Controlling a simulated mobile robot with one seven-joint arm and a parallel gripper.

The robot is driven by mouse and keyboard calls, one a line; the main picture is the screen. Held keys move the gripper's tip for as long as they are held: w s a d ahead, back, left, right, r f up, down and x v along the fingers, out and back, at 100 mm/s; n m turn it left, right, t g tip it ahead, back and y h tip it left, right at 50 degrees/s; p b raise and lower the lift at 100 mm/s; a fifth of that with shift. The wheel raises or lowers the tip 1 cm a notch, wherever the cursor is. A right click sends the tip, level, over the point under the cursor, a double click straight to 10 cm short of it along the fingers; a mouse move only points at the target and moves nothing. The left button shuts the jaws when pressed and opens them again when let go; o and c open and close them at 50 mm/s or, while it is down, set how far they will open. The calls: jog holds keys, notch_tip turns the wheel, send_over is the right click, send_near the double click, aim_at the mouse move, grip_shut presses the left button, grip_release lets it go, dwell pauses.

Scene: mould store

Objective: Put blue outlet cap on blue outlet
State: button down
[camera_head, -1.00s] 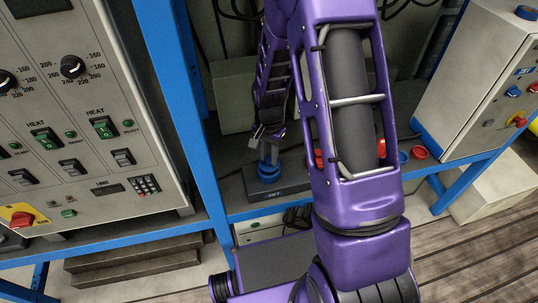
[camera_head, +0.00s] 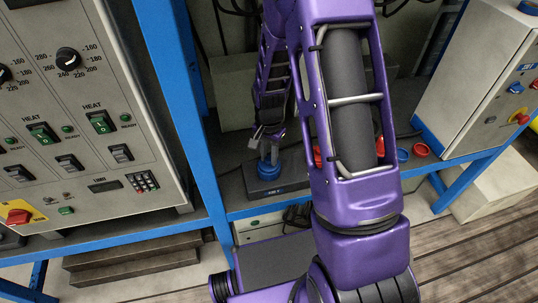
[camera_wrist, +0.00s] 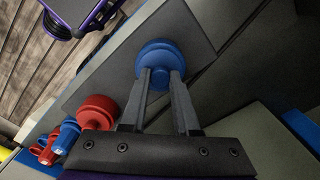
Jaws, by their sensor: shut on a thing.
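My gripper (camera_wrist: 160,76) is shut on the narrow knob of a blue cap (camera_wrist: 160,55), and it points down at the cap. In the head view the blue cap (camera_head: 269,171) is at the top of a low dark block (camera_head: 284,188) on the bench shelf, below my gripper (camera_head: 268,155). The blue outlet is hidden beneath the cap. I cannot tell whether the cap rests fully on it or sits slightly above.
A red round cap (camera_wrist: 97,111) is beside the gripper in the wrist view, with small red and blue fittings (camera_wrist: 68,132) beyond it. A control panel (camera_head: 90,110) stands left behind a blue post (camera_head: 180,90). A switch box (camera_head: 475,80) stands right.

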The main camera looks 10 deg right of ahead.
dwell(0.3)
jog(key=shift+c, duration=0.9)
grip_release()
jog(key=shift+r+p, duration=2.65)
jog(key=shift+r, duration=1.1)
